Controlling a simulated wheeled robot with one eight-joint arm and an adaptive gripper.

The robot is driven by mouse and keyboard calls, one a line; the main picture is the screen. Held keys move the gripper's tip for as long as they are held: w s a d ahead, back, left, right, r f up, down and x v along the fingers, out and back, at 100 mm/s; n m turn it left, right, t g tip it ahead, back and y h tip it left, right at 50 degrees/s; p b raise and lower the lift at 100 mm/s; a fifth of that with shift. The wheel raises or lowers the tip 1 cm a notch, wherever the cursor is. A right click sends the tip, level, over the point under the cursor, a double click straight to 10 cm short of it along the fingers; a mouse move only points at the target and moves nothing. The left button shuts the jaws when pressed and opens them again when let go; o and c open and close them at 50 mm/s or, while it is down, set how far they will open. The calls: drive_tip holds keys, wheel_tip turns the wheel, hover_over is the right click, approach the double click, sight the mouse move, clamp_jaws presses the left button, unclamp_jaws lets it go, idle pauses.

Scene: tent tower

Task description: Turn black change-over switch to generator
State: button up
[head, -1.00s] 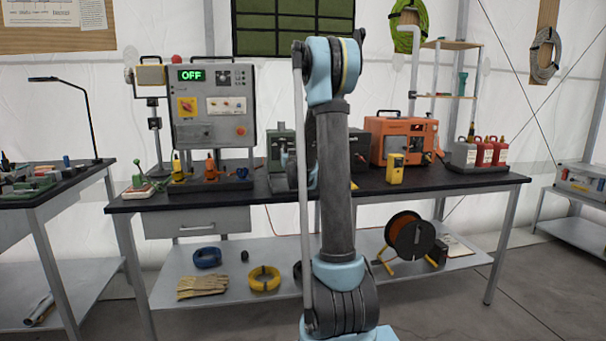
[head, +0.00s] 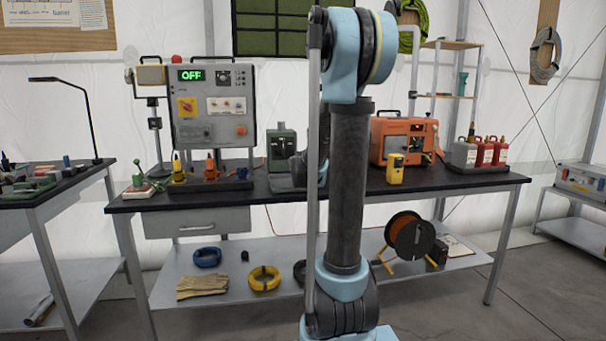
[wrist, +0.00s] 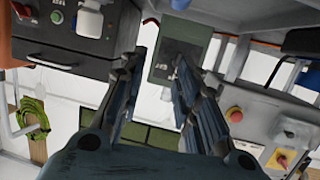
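A grey control panel (head: 212,128) stands upright on the bench at left in the head view, with a green lit "OFF" display (head: 191,75). A small black square fitting (head: 223,77) sits beside the display; it may be the change-over switch, but its markings are too small to read. Below is a red rotary knob on a yellow plate (head: 187,107). In the wrist view, which looks upside down, part of this panel (wrist: 262,120) shows at right. My gripper (wrist: 163,62) is open and empty there, its fingers apart.
A green box (head: 282,150) stands right of the panel and shows between my fingers in the wrist view. An orange generator (head: 398,140) and a yellow meter (head: 395,168) are further right. Colored plugs (head: 211,168) stand before the panel. The black bench top (head: 440,184) has clear patches at right.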

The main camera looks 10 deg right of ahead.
drive_tip(key=shift+g, duration=0.8)
drive_tip(key=shift+s+d+f, duration=0.15)
drive_tip(key=shift+s+f, duration=0.1)
drive_tip(key=shift+s, duration=0.6)
drive_tip(key=shift+s+d+f, duration=0.15)
drive_tip(key=shift+s+f, duration=0.1)
drive_tip(key=shift+s, duration=0.55)
drive_tip(key=shift+s+d+f, duration=0.15)
drive_tip(key=shift+s+f, duration=0.1)
drive_tip(key=shift+s, duration=0.6)
